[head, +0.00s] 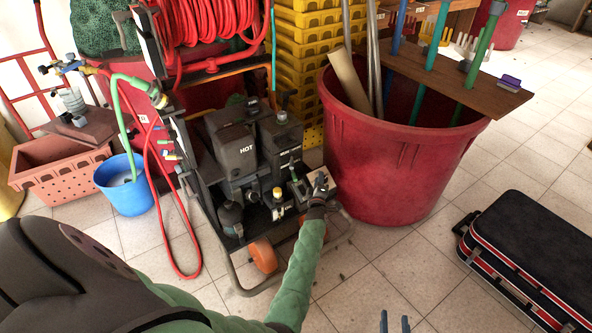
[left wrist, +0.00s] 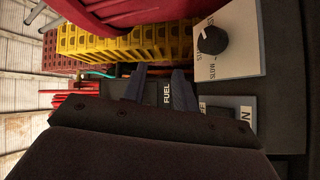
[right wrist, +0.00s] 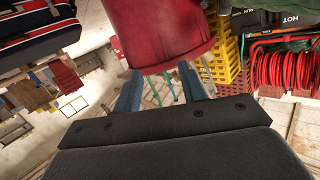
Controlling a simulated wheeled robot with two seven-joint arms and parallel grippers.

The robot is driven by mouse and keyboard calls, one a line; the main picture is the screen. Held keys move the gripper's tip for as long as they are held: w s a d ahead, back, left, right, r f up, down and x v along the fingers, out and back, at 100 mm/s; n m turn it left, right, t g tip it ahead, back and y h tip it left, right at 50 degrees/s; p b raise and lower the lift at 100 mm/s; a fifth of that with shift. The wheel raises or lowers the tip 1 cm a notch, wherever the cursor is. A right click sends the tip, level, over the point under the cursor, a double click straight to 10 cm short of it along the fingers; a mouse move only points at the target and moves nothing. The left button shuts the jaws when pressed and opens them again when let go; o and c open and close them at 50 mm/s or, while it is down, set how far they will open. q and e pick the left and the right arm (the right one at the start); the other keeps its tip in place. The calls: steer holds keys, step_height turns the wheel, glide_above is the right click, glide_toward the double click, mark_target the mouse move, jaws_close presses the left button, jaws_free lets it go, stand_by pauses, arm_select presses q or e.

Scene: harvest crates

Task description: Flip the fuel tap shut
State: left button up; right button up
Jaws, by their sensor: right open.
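My left gripper (head: 320,184) is at the right end of the dark machine's control area in the head view. In the left wrist view its two fingers (left wrist: 160,88) stand apart, with a FUEL label (left wrist: 167,95) between them. I cannot make out the fuel tap; the fingers and gripper body cover the area by the label. Whether the fingers touch or hold it cannot be seen. My right gripper (head: 395,323) is at the bottom of the head view, open and empty, far from the machine. Its parted fingers also show in the right wrist view (right wrist: 160,90).
The dark machine (head: 236,150) is marked HOT and sits on a wheeled frame. A black knob (left wrist: 212,40) on a pale plate is near the left fingers. A big red tub (head: 385,170) stands just right of the machine. A black case (head: 535,250) lies at right; tiled floor between is clear.

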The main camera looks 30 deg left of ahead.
mark_target(296, 178)
arm_select(q)
steer(key=s+a+f+n+g+y+p, duration=0.2)
steer(key=s+a+n+g+y+p, duration=0.2)
steer(key=s+n+g+y+p, duration=0.55)
steer(key=w+a+h+b, duration=0.1)
steer(key=w+b, duration=0.1)
steer(key=w+a+n+t+h+b, duration=0.1)
steer(key=w+a+b, duration=0.1)
steer(key=w+a+n+t+h+b, duration=0.1)
steer(key=w+a+b, duration=0.1)
steer(key=w, duration=0.1)
steer(key=shift+a+f+h, duration=0.2)
steer(key=shift+f+h, duration=0.05)
steer(key=shift+r, duration=0.1)
arm_select(e)
steer(key=s+d+f+g+h, duration=0.2)
steer(key=s+f+g, duration=0.5)
steer(key=s+f, duration=0.7)
step_height(296, 178, down, 4)
steer(key=shift+s+d+f+m+g, duration=0.2)
steer(key=shift+d+m+g, duration=0.1)
steer(key=shift+d, duration=0.4)
